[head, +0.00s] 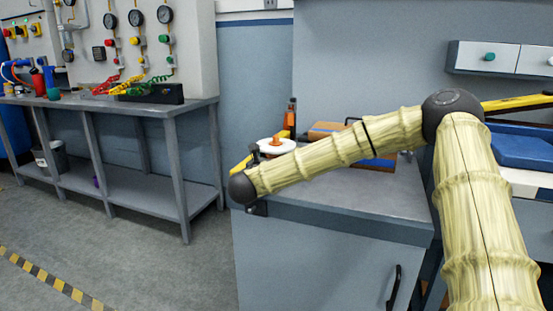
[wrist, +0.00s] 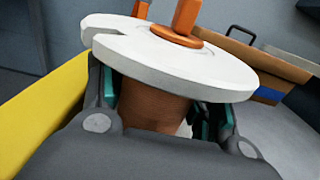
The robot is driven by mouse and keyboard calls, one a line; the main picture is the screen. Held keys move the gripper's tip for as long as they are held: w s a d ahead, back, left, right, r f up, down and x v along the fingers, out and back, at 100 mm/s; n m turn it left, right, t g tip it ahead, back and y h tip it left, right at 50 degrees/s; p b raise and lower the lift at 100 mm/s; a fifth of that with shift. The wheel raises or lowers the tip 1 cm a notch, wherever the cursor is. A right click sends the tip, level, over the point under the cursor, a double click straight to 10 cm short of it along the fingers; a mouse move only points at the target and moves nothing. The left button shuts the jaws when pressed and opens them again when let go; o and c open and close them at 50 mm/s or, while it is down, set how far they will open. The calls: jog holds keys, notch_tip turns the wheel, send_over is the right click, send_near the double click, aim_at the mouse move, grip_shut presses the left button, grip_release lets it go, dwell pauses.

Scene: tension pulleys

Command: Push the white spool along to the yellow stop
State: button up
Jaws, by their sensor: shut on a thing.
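The white spool (head: 288,148) stands on the grey cabinet top in the head view, partly hidden by my arm. An orange peg stands up from its middle. In the wrist view the white spool's flange (wrist: 180,60) is close, with a brown core below it. My gripper (wrist: 157,104) has a finger on either side of the brown core, under the flange, and is shut on it. A yellow block, which looks like the yellow stop (wrist: 40,112), lies left of the spool in the wrist view. I cannot tell whether they touch. The head view hides my fingers.
An orange bottle (head: 291,116) stands behind the spool. A workbench (head: 120,105) with gauges is at the left. The cabinet's front right top is clear.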

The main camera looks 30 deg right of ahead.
jog(key=o, duration=1.6)
jog(key=v, duration=1.2)
jog(key=shift+d, duration=0.1)
